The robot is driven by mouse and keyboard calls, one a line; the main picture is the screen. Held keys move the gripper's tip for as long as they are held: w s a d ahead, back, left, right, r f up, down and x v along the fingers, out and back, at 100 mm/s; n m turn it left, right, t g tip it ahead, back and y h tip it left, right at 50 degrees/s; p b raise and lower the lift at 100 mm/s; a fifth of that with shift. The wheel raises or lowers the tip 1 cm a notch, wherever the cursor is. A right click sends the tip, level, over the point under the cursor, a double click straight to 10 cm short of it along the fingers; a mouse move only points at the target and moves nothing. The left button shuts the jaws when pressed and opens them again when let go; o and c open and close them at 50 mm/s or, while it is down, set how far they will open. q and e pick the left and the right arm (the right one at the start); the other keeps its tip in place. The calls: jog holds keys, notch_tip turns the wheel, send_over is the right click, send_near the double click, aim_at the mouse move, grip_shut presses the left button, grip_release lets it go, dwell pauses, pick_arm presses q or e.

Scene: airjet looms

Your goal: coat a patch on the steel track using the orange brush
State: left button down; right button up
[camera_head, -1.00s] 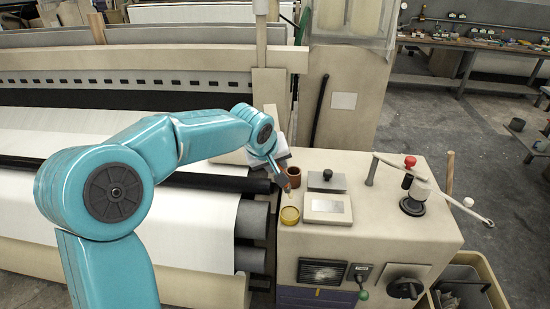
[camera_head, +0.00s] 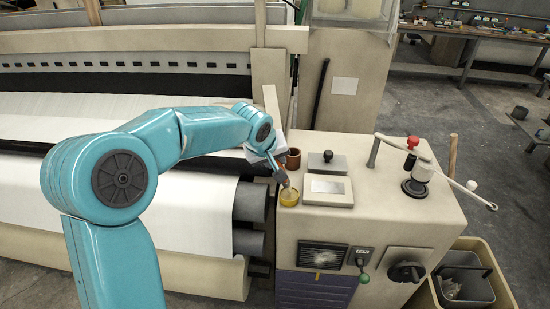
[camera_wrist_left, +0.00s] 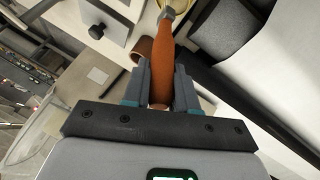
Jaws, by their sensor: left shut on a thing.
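My left gripper (camera_head: 279,173) is shut on the orange brush (camera_wrist_left: 162,62), whose handle lies between the fingers in the left wrist view (camera_wrist_left: 160,88). In the head view the brush (camera_head: 284,181) points down, with its lower end at the yellow pot (camera_head: 289,198) on the machine's cream top. I cannot tell whether the bristles touch what is in the pot. The pot's rim also shows at the top of the left wrist view (camera_wrist_left: 188,9). My right gripper is not in view.
A brown cup (camera_head: 293,160) stands behind the pot. A lever with a red knob (camera_head: 413,143) stands at the right. Dark rollers (camera_head: 250,202) and white cloth (camera_head: 205,215) lie left.

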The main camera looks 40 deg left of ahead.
pick_arm(q)
jog(key=shift+w+d, duration=0.1)
dwell(0.4)
jog(key=shift+f+b, duration=0.6)
jog(key=shift+b, duration=0.05)
dwell(0.7)
jog(key=shift+r, duration=0.15)
jog(key=shift+r+p, duration=1.9)
jog(key=shift+r, duration=0.95)
jog(key=shift+r+p, duration=0.3)
jog(key=shift+r, duration=0.3)
jog(key=shift+f, duration=0.1)
